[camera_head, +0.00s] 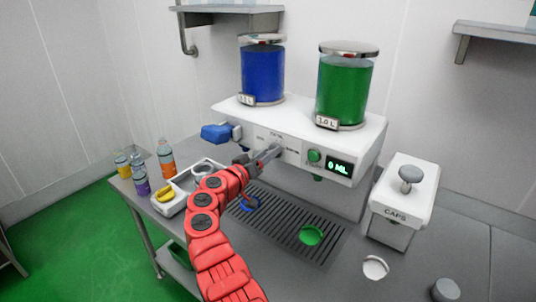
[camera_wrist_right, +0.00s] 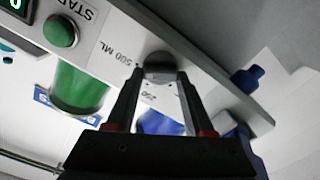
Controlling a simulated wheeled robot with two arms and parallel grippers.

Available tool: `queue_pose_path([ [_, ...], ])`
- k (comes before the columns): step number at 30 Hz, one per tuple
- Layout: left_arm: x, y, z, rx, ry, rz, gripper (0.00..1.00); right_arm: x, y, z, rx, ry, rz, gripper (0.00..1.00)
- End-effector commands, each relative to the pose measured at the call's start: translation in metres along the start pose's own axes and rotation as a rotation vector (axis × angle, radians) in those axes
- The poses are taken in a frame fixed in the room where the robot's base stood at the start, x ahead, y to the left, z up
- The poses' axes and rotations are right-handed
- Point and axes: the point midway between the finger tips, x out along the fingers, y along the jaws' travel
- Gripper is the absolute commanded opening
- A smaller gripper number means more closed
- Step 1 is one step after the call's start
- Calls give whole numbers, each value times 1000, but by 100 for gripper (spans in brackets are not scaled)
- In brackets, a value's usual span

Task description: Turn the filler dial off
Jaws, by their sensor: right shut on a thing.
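The filler (camera_head: 300,125) is a white machine with a blue tank (camera_head: 262,75) and a green tank (camera_head: 343,90) on top. Its grey dial (camera_wrist_right: 158,68) shows between my fingertips in the right wrist view, with "500 ML" and "250" printed beside it. My right gripper (camera_head: 270,155) reaches the filler's front panel and is shut on the dial; it also shows in the right wrist view (camera_wrist_right: 160,78). In the head view the gripper mostly hides the dial, and I cannot tell its exact setting. My left gripper is not in view.
A green start button (camera_head: 314,155) and a display (camera_head: 340,167) reading "0 ML" sit right of the dial. A blue part (camera_head: 216,132) juts out left. A caps dispenser (camera_head: 402,200) stands right. Several bottles (camera_head: 166,158) and a white tray (camera_head: 168,207) are at left.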

Motion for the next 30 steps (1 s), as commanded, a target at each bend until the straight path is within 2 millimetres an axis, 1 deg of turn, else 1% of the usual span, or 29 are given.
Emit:
queue_pose_path([
  [1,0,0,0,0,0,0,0,0,0,0,0,0,1,16],
  [3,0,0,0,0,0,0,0,0,0,0,0,0,1,4],
  [4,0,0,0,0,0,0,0,0,0,0,0,0,1,0],
  [11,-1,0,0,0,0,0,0,1,0,0,-10,0,1,0],
  [17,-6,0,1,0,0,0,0,1,0,1,-72,0,2,0],
  [23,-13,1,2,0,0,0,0,1,-1,2,-206,2,1,0],
  [30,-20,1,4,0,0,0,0,1,-1,0,-427,2,3,0],
])
